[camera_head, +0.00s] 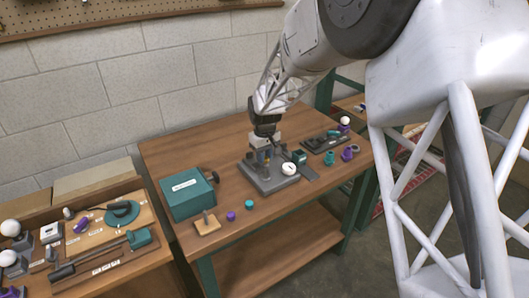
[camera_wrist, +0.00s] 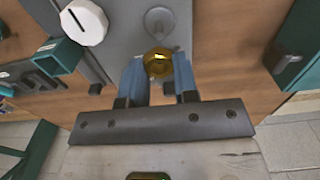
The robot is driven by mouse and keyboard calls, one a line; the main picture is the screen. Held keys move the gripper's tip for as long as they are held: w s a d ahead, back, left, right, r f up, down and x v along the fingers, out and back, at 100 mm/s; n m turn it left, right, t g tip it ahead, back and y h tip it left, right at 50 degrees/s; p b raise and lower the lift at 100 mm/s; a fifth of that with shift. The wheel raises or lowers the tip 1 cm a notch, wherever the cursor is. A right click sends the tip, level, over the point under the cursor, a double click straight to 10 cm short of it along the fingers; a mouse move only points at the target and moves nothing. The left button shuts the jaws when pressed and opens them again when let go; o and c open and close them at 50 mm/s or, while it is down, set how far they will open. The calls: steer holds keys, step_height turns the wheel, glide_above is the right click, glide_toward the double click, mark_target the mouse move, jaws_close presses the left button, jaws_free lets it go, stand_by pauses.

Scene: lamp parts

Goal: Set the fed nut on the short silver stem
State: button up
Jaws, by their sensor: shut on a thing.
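My gripper (camera_wrist: 158,80), with blue fingers, is shut on a gold nut (camera_wrist: 157,62) in the wrist view. In the head view my gripper (camera_head: 264,157) points down over the grey fixture plate (camera_head: 266,187); the nut is too small to make out there. In the wrist view a grey rounded piece (camera_wrist: 159,20) stands on the plate just beyond the nut; it may be the short silver stem, but I cannot tell for sure. The nut appears apart from it. Whether the nut touches anything below is hidden.
A teal box (camera_head: 188,194) is at the left. Purple and teal parts (camera_head: 330,158) lie at the right.

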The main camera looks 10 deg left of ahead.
steer(key=shift+f, duration=1.5)
steer(key=shift+f, duration=1.75)
stand_by(2.9)
steer(key=o, duration=1)
steer(key=shift+r, duration=3.9)
